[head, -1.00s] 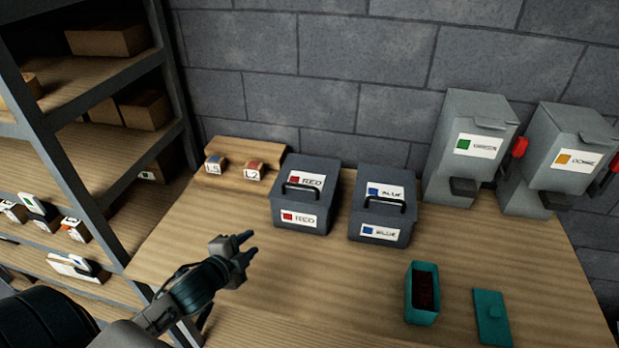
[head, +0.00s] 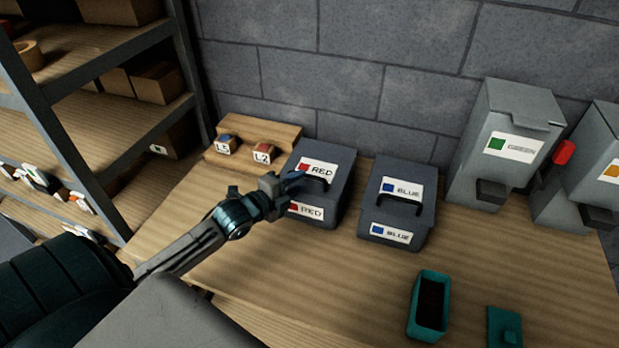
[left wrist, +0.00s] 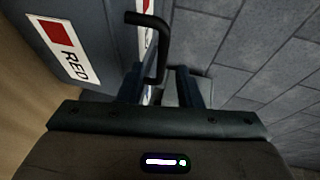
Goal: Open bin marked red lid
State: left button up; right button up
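The dark grey bin marked red (head: 338,205) stands on the table with its lid (head: 338,158) on. A black handle (head: 326,181) sits on the lid, between two RED labels. My left gripper (head: 298,182) is at the front of this bin, beside the handle and partly covering it and the lower label. In the left wrist view the gripper's two fingers (left wrist: 161,88) are apart. The black handle (left wrist: 149,22) reaches down to the gap between them; I cannot tell whether they touch it. The RED label (left wrist: 62,50) is at the left. My right gripper is not in view.
The closed bin marked blue (head: 400,215) stands just to the right. Grey dispensers (head: 505,145) stand further right by the wall. A wooden block rack (head: 255,135) is behind on the left. A teal open box (head: 429,305) and a teal lid (head: 504,327) lie at front right.

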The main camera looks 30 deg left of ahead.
aim_at(306, 177)
pick_arm(q)
jog(key=shift+w+d+f, duration=0.1)
jog(key=shift+w, duration=0.95)
jog(key=shift+x, duration=1.4)
jog(key=shift+s+d, duration=0.1)
grip_shut()
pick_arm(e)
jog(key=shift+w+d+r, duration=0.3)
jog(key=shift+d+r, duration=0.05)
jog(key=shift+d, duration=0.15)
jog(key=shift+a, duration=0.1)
